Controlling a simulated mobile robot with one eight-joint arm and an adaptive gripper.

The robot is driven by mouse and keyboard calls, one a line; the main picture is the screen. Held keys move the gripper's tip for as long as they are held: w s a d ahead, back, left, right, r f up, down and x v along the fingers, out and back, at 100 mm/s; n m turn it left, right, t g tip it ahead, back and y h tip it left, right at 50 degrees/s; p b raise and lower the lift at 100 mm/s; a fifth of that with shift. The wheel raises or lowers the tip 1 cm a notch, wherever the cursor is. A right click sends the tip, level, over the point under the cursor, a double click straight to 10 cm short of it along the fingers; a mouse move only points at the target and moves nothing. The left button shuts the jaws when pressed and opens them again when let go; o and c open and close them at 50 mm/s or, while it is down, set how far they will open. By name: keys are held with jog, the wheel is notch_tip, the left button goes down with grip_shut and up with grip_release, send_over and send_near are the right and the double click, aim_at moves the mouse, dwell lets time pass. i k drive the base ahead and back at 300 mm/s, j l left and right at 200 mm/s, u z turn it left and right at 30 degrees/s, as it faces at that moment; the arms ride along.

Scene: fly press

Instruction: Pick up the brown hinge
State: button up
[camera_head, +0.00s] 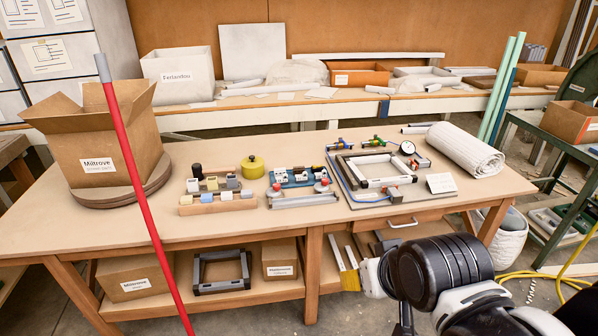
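I cannot make out a brown hinge with certainty; the small parts on the table are too small to tell apart. Several small white and dark fittings sit in a blue tray (303,182) at the middle of the workbench (240,226). A wooden rack (218,204) with pale and bluish blocks stands to its left. My gripper (344,254) is in front of the bench, below the tabletop edge and right of the middle leg. Its two pale fingers look apart with nothing between them. It is well away from the parts on the table.
A red pole (146,190) rises in the left foreground. A large open carton (97,140) stands at the bench's left end. A grey board with a frame (390,182) and a white roll (465,150) fill the right side.

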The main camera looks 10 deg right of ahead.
aim_at(297, 170)
jog(key=i+l+u, duration=0.35)
jog(key=i+l, duration=1.2)
jog(key=i+j, duration=0.05)
jog(key=i, duration=0.05)
